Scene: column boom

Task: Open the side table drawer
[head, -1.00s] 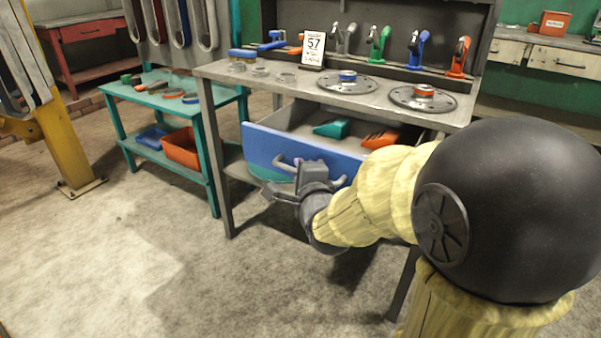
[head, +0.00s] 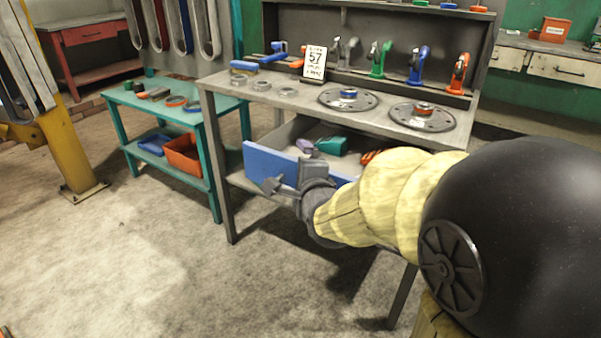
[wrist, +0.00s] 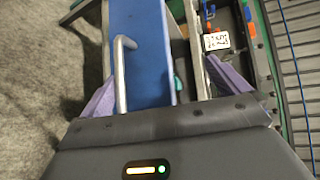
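The side table drawer (head: 262,163) has a blue front panel and stands open under the grey workbench. Its open top shows a teal object (head: 331,146) and an orange object (head: 372,156) inside. My gripper (head: 288,166) straddles the panel's top edge; one finger appears inside the drawer and one outside. In the wrist view, the two purple fingers are spread, with the blue panel (wrist: 145,60) and its grey bar handle (wrist: 121,75) between them. I cannot tell whether either finger touches the panel. In the head view, my gripper mostly hides the handle.
The workbench (head: 290,101) carries two round plates, rings and a number card (head: 314,63). A teal table (head: 125,97) with an orange bin (head: 183,155) stands at the left. A yellow post (head: 66,150) is farther left.

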